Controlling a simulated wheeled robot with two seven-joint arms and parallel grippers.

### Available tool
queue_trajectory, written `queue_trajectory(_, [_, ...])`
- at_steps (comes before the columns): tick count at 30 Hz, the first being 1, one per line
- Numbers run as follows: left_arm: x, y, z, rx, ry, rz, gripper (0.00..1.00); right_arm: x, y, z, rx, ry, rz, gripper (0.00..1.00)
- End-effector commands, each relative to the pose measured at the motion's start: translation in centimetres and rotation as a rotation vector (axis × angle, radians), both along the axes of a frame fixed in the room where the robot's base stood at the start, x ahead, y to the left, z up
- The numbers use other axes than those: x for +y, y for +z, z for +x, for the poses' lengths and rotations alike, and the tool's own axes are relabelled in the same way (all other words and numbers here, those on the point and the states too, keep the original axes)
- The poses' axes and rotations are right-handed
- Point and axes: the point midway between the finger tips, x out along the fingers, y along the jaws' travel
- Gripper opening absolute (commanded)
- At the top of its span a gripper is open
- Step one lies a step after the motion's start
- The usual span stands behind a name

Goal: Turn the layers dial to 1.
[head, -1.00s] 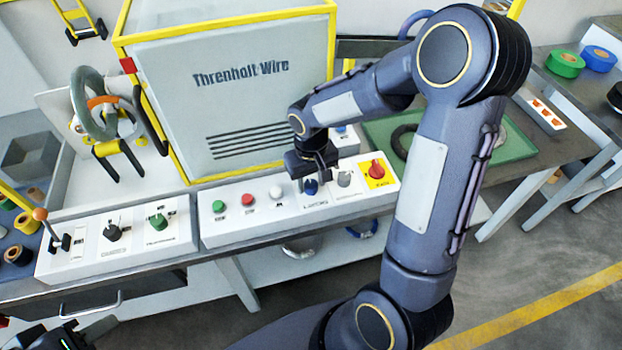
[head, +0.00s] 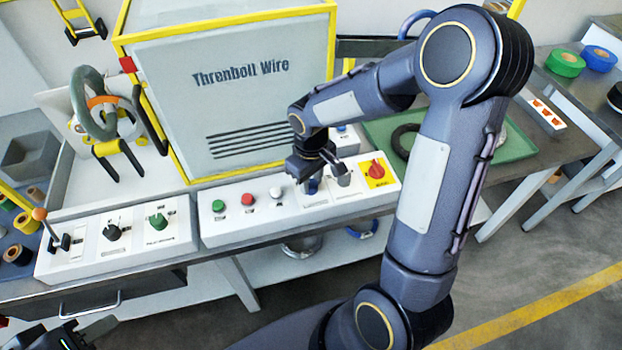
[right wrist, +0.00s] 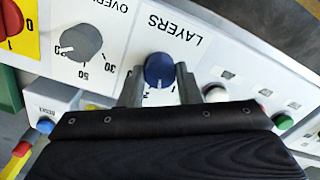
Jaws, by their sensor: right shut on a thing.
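The layers dial (right wrist: 160,70) is a blue round knob on a white panel, beside the word LAYERS. In the right wrist view its white pointer mark faces the gripper, close to small numerals; which one it meets exactly is too small to tell. My right gripper (right wrist: 160,88) is shut on the dial, one finger on each side. In the head view, the right gripper (head: 318,172) is over the front panel and the dial (head: 311,186) shows blue just beneath it. My left gripper (head: 75,338) is partly cut off at the lower left; its jaws cannot be made out.
A grey overlap-type dial (right wrist: 80,42) and a red knob on yellow (head: 376,170) sit beside the layers dial. White, red and green buttons (head: 247,199) are on its other side. A second panel (head: 120,240) with a lever stands left. The machine housing (head: 230,90) rises behind.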

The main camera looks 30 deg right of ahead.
Motion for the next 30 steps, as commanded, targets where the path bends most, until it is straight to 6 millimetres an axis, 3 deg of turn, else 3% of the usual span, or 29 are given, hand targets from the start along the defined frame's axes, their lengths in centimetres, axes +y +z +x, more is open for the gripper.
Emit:
queue_trajectory(15, [0.0, 0.4, 0.0, 0.0, 0.0, 0.0, 0.36, -0.01, 0.13, 0.07, -0.002, 0.466, 0.0, 0.07])
queue_trajectory(30, [-0.01, 0.73, 0.0, 0.0, 0.0, 0.0, 0.36, -0.02, 0.12, 0.1, -0.004, 0.694, -0.001, 0.07])
